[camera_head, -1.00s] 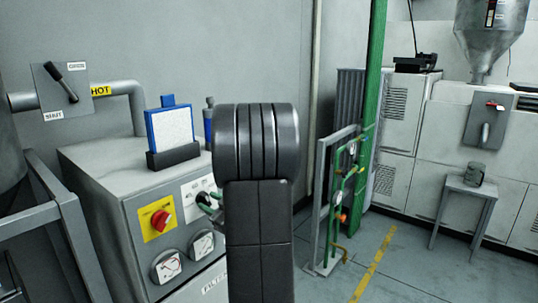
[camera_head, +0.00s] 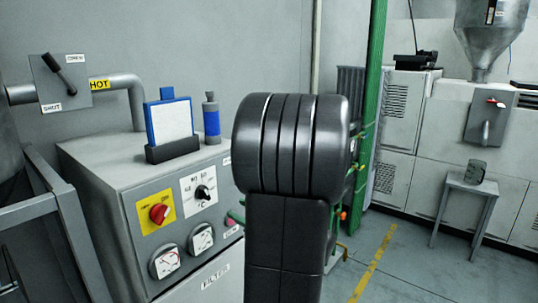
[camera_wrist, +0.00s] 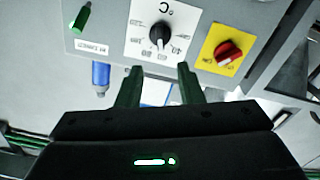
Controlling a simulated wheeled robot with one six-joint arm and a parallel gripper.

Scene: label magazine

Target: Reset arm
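My arm stands in the middle of the head view and hides most of my gripper there. In the wrist view my gripper (camera_wrist: 158,88) shows two dark green fingers spread apart with nothing between them. Beyond the fingertips is the grey cabinet's panel with a black temperature knob (camera_wrist: 160,34) on a white dial plate. The knob also shows in the head view (camera_head: 202,192). A red switch on a yellow plate (camera_head: 159,213) sits to its left in the head view, and it also shows in the wrist view (camera_wrist: 228,51).
On the cabinet (camera_head: 100,160) stand a blue-framed white panel in a black holder (camera_head: 171,122) and a blue bottle (camera_head: 211,120). A lever valve (camera_head: 66,78) is on the wall. A green post (camera_head: 371,120) and a small stool with a cup (camera_head: 467,185) stand right. The floor between is clear.

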